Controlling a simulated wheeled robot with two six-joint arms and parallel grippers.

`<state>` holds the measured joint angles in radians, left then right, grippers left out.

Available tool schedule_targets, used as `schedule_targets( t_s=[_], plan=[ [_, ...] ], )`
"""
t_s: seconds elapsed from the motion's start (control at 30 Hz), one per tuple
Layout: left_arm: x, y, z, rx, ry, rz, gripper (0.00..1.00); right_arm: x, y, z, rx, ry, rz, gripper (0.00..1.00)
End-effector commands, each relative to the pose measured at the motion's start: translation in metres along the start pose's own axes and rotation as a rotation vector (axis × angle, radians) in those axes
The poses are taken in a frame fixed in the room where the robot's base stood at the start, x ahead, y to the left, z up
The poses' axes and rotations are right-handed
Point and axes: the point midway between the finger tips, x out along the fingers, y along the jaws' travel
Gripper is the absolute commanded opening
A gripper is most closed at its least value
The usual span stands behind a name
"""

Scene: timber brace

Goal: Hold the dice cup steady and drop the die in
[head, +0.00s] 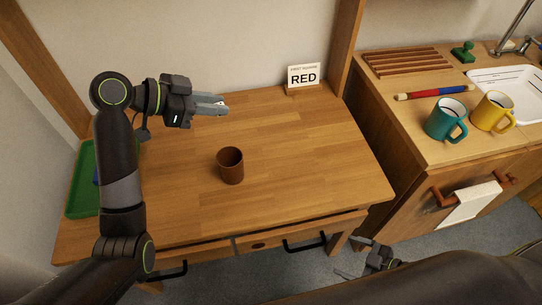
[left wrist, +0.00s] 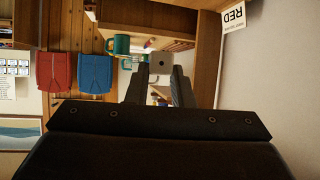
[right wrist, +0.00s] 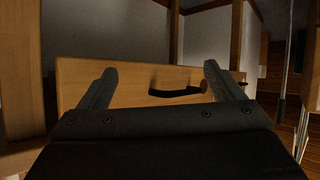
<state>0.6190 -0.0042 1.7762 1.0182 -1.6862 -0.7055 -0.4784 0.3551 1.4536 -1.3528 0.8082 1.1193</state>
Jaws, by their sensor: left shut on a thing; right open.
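The brown dice cup (head: 231,170) stands upright near the middle of the wooden table, its mouth facing up. My left gripper (head: 222,105) is above the back of the table, behind the cup and apart from it. It is shut on a small whitish die (left wrist: 160,62), seen between the fingertips in the left wrist view with a dark pip on its face. My right gripper (head: 352,258) is open and empty, low in front of the table's right front corner, away from the cup. In the right wrist view its fingers (right wrist: 158,85) are spread before a drawer front.
A green tray (head: 77,196) with something blue in it lies at the table's left, partly behind my left arm. A card reading RED (head: 304,75) stands at the back right. Teal (head: 445,121) and yellow (head: 491,112) mugs stand on the right counter. The tabletop around the cup is clear.

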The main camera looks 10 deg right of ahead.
Motion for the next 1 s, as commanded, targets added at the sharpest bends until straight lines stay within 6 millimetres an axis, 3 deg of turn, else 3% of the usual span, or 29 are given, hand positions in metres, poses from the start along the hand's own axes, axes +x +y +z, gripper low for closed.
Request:
schedule_targets(
  t_s=[0.23, 0.33, 0.7, 0.9, 1.0],
  plan=[
    [0.0, 0.0, 0.0, 0.0, 0.0, 0.0, 0.0, -0.013, -0.021, -0.111, -0.002, 0.141, -0.332, 0.88],
    [0.0, 0.0, 0.0, 0.0, 0.0, 0.0, 0.0, -0.002, -0.019, -0.164, -0.006, 0.184, -0.44, 0.88],
    [0.0, 0.0, 0.0, 0.0, 0.0, 0.0, 0.0, 0.1, 0.045, -0.265, -0.043, 0.157, -0.398, 0.88],
    [0.0, 0.0, 0.0, 0.0, 0.0, 0.0, 0.0, 0.132, 0.065, -0.312, -0.051, 0.146, -0.369, 0.88],
    [0.0, 0.0, 0.0, 0.0, 0.0, 0.0, 0.0, 0.139, 0.07, -0.325, -0.052, 0.142, -0.36, 0.88]
  ],
)
